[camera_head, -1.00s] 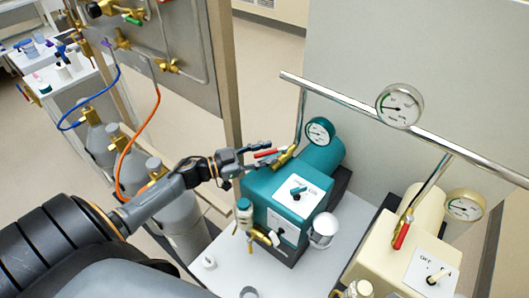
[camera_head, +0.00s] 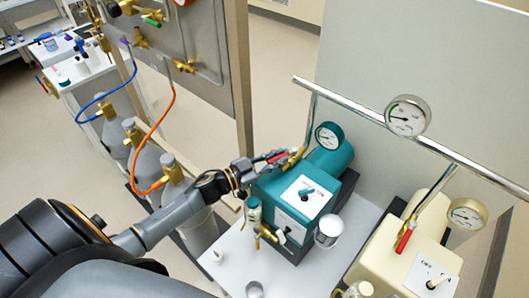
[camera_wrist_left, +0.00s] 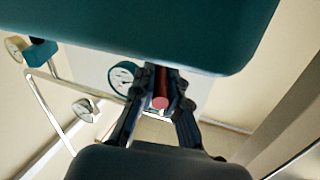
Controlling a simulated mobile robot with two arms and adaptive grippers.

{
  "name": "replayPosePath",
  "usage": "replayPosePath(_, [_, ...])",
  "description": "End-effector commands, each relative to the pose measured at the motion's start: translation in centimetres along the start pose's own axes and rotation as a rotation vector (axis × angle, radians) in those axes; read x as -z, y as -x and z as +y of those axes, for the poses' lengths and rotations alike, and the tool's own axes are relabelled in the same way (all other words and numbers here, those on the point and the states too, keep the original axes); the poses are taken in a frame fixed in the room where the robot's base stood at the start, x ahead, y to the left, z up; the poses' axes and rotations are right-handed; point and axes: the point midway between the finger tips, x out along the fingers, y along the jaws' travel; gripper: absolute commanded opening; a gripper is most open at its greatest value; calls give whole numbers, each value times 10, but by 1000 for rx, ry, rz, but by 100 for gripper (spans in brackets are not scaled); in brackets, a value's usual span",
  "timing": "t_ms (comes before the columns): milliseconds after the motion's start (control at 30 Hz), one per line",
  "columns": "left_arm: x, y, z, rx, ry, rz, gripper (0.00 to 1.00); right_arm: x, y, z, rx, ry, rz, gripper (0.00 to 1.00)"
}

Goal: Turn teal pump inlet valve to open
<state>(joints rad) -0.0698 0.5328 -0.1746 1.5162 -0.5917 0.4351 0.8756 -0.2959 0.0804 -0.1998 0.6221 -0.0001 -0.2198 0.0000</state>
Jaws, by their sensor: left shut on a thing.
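The teal pump (camera_head: 318,185) stands on a white bench with its brass inlet valve (camera_head: 292,160) on top, under the pipe from the rail. The valve's red lever (camera_head: 279,156) points left, crosswise to the pipe. My left gripper (camera_head: 270,160) reaches in from the left and is shut on the lever. In the left wrist view the lever's round red end (camera_wrist_left: 160,102) sits between the two dark fingers (camera_wrist_left: 159,110). The fingers partly hide the lever in the head view. My right gripper is out of view.
A gauge (camera_head: 329,135) stands by the valve. A cream pump (camera_head: 390,255) at the right has a red lever (camera_head: 404,240) lying along its pipe. A chrome rail (camera_head: 440,145) runs above both pumps. Grey cylinders (camera_head: 150,170) with hoses stand behind my left arm.

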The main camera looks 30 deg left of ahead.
Motion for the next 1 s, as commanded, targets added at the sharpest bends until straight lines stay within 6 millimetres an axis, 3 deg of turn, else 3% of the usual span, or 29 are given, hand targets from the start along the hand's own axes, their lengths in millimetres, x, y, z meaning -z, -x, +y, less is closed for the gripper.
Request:
replayPosePath(200, [-1, 0, 0, -1, -1, 1, 0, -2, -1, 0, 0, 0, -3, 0])
replayPosePath(233, [-1, 0, 0, -1, -1, 1, 20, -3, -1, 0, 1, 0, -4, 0])
replayPosePath(333, [-1, 0, 0, -1, -1, 1, 36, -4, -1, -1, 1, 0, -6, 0])
replayPosePath(733, [-1, 9, -1, -1, 0, 1, 36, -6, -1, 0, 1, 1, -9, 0])
replayPosePath(1000, [-2, 62, 1, -3, 2, -3, 36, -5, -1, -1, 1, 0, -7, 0])
